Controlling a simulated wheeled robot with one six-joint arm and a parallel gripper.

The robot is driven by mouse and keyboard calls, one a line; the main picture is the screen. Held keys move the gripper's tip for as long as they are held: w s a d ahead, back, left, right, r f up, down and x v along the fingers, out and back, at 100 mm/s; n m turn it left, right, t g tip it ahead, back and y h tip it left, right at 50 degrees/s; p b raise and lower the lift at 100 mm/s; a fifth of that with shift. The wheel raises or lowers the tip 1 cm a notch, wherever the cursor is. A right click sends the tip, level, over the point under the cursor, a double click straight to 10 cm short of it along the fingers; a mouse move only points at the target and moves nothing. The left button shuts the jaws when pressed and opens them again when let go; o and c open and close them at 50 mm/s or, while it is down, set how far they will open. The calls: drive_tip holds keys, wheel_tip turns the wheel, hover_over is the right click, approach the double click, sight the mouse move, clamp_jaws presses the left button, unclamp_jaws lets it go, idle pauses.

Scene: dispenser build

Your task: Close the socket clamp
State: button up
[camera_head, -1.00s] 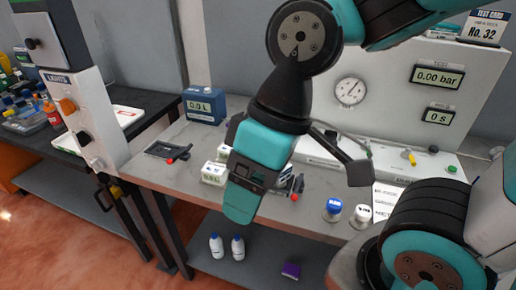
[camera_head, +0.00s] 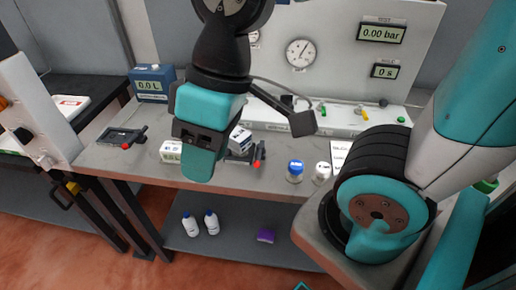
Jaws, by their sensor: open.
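Two dark clamp-like devices with red-tipped levers lie on the grey bench; I cannot tell for sure which is the socket clamp. One (camera_head: 122,137) is at the left of the bench, clear of my arm. The other (camera_head: 243,155) is near the middle, just right of my gripper and partly hidden by it. A small white block-shaped unit (camera_head: 240,139) stands at this second device. My gripper (camera_head: 199,163) hangs in front of the bench, pointing down, open, with nothing seen in it. Whether it touches anything is not clear.
A white display box (camera_head: 170,151) stands left of my gripper, partly hidden. A blue meter (camera_head: 152,83) is at the back left. A blue-capped jar (camera_head: 295,171) and a white-capped jar (camera_head: 321,173) stand near the front edge. Bottles (camera_head: 201,223) are on the lower shelf.

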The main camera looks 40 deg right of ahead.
drive_tip(key=shift+h, duration=0.6)
drive_tip(key=w, duration=0.1)
drive_tip(key=w+d+f, duration=0.1)
drive_tip(key=w, duration=0.1)
drive_tip(key=w+d+f+b, duration=0.1)
drive_tip(key=shift+w, duration=0.3)
clamp_jaws()
drive_tip(key=w+d+f+g+h+b, duration=0.1)
drive_tip(key=w+d+f+h, duration=0.1)
drive_tip(key=w+d+f, duration=0.4)
drive_tip(key=w+d+f+g+h+b, duration=0.1)
drive_tip(key=w+d+f+h+b, duration=0.1)
drive_tip(key=w+d+f, duration=0.4)
drive_tip(key=shift+w+d+g+h+b, duration=0.35)
drive_tip(key=shift+w+d, duration=0.6)
drive_tip(key=shift+w, duration=1.25)
